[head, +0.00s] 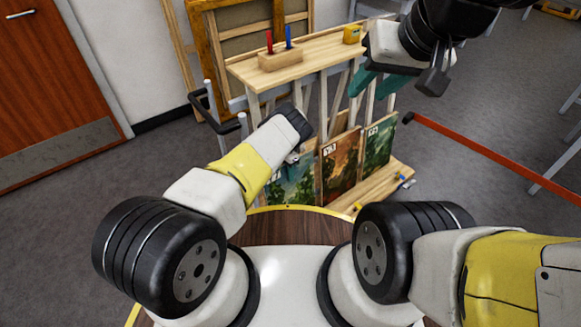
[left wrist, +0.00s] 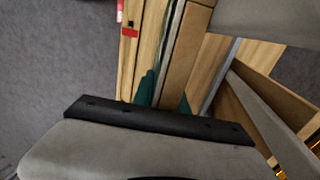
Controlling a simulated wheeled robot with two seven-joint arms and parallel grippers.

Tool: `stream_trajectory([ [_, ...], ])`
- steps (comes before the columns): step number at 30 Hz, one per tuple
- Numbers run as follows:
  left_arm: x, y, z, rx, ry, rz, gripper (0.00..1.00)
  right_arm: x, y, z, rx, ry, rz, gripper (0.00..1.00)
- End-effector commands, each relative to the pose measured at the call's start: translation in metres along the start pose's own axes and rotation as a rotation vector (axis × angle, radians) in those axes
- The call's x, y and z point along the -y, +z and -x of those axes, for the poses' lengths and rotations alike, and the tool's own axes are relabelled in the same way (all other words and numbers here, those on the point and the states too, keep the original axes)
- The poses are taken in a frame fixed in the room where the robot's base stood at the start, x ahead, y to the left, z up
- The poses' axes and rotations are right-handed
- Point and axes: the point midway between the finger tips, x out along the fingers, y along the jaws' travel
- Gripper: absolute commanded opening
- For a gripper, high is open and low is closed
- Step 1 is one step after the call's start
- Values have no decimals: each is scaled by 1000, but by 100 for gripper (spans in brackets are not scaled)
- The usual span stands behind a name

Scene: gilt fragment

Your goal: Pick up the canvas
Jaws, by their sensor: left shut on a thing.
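Three painted canvases lean side by side in the wooden rack: a left one (head: 290,187) with green-blue paint, a middle orange-brown one (head: 341,168) and a right green one (head: 379,144). My left arm reaches down to the top of the left canvas.
The rack's top shelf (head: 310,57) holds a wooden block (head: 280,60) with red and blue markers and a yellow item (head: 352,34). Small items lie on the lower ledge (head: 375,189). A red barrier strip (head: 490,153) runs at right. Floor at left is clear.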

Motion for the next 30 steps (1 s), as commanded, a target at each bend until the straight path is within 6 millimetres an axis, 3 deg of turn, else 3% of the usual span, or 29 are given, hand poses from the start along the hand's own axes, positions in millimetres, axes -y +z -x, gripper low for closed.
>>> stream_trajectory([
  [8,0,-1,7,-2,-2,0,0,0,0,0,0,0,0,36],
  [18,-5,-1,37,-3,0,1,0,0,0,0,0,0,0,36],
  [25,-21,10,36,-2,0,3,0,0,0,0,0,0,0,36],
  [30,-43,25,35,-2,1,4,0,0,0,0,0,0,0,36],
])
